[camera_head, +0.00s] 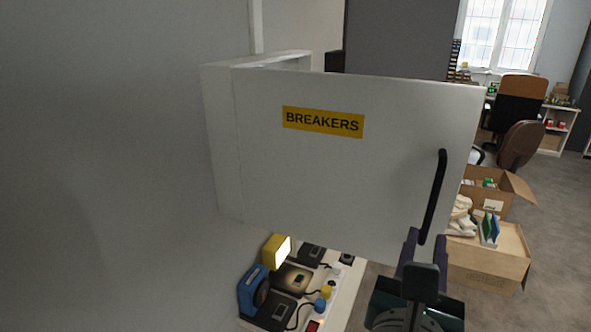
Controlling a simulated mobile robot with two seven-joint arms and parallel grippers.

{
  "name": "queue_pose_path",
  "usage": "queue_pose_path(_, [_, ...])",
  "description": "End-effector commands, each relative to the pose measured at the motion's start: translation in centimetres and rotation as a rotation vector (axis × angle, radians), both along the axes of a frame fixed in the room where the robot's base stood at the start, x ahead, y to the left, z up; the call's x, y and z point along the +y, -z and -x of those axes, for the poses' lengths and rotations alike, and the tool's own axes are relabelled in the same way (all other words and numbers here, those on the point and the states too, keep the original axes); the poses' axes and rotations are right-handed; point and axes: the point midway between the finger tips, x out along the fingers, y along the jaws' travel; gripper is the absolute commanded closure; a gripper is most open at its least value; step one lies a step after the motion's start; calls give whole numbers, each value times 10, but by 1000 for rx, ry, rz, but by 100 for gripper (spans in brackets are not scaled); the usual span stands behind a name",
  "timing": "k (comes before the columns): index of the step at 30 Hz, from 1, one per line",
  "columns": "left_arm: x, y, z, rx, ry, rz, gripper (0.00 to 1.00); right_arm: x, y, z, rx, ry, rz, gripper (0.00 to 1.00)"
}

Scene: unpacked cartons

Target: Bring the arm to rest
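A white breaker cabinet (218,140) is on the grey wall at left. Its door (340,180) stands swung out from the box, with a yellow BREAKERS label (323,121) and a black bar handle (437,188) near its right edge. My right gripper (426,238) comes up from the bottom, pointing at the lower end of the handle. Its two purple fingers are spread apart, and the handle's lower end shows between their tips. I cannot tell whether they touch it. My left gripper is out of view. The cabinet's inside is hidden behind the door.
Below the door a white surface (350,290) holds a lit yellow lamp (276,250), a blue item (251,291) and several black devices. Open cartons (485,262) stand on the floor at right, with chairs (520,145) beyond. Grey floor (560,220) is clear at far right.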

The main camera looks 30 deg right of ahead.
Motion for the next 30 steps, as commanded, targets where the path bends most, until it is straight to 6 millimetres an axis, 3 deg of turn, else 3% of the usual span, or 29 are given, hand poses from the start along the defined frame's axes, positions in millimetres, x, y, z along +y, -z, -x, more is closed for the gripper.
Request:
queue_pose_path(9, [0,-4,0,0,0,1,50,-4,0,7,-36,32,-75,73])
queue_pose_path(11, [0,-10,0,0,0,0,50,-10,3,17,-89,82,-184,73])
queue_pose_path(16, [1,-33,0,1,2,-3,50,-14,17,65,-389,367,-732,73])
queue_pose_path(20, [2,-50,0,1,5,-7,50,17,17,94,-643,656,-1194,73])
queue_pose_path(24, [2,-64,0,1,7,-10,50,65,-5,111,-817,950,-1581,73])
queue_pose_path(30, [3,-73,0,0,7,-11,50,112,-40,122,-885,1210,-1863,73])
